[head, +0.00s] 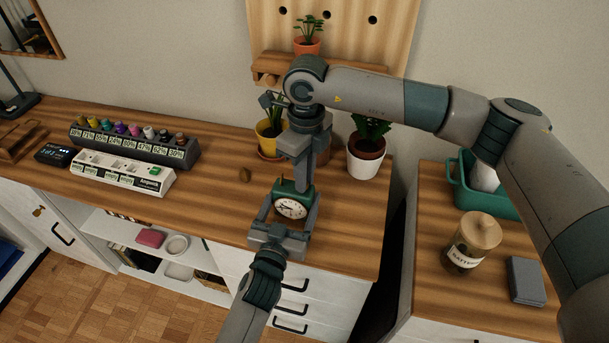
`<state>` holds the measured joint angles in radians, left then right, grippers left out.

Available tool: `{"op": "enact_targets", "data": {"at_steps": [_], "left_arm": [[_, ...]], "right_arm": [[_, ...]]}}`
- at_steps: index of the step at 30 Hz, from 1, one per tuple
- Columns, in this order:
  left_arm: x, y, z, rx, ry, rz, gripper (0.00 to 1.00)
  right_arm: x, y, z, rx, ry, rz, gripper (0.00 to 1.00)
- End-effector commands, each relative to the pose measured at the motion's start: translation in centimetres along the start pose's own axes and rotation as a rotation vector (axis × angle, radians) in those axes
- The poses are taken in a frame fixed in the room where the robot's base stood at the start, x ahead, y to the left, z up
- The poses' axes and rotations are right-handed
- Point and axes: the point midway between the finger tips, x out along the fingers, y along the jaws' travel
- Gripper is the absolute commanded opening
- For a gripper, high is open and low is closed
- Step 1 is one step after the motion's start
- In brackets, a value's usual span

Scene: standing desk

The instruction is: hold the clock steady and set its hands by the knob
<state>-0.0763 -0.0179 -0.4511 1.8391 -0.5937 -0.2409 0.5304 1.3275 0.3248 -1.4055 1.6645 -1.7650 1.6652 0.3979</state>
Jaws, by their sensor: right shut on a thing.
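A small green clock (292,207) with a round white dial and dark hands stands upright near the front edge of the wooden desk (215,206). My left gripper (289,208) comes in from below, with one finger on each side of the clock, and is shut on it. My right gripper (302,180) reaches down from above to the back of the clock. It is shut on the knob there, which the clock and the fingers hide.
Behind the clock stand a yellow plant pot (269,138) and a white pot (366,160). A rack of colored bottles (135,145) and a white labelled strip (122,172) lie left. On the right cabinet are a lidded jar (471,243), a green bin (478,186) and a grey block (526,280).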

Motion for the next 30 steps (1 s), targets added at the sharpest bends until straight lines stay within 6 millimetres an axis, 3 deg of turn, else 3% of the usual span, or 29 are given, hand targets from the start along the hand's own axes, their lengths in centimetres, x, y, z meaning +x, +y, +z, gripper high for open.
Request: {"op": "enact_targets", "data": {"at_steps": [9,22,23,25,30], "left_arm": [[-0.06,0.16,0.06,0.001,-0.001,0.003,0.44],[-0.07,0.18,0.07,0.0,-0.001,0.003,0.44],[-0.07,0.18,0.07,0.0,-0.001,0.003,0.44],[-0.07,0.18,0.06,0.0,-0.001,0.003,0.44],[-0.05,0.11,0.06,0.0,-0.001,0.002,0.44]], "right_arm": [[-0.13,-0.09,0.1,0.12,-0.008,-0.001,0.0],[-0.15,-0.13,0.12,0.133,-0.01,-0.002,0.0],[-0.15,-0.13,0.12,0.133,-0.01,-0.002,0.16],[-0.14,-0.12,0.11,0.132,-0.009,-0.001,0.33],[-0.08,-0.08,0.06,0.132,-0.007,-0.001,0.33]]}}
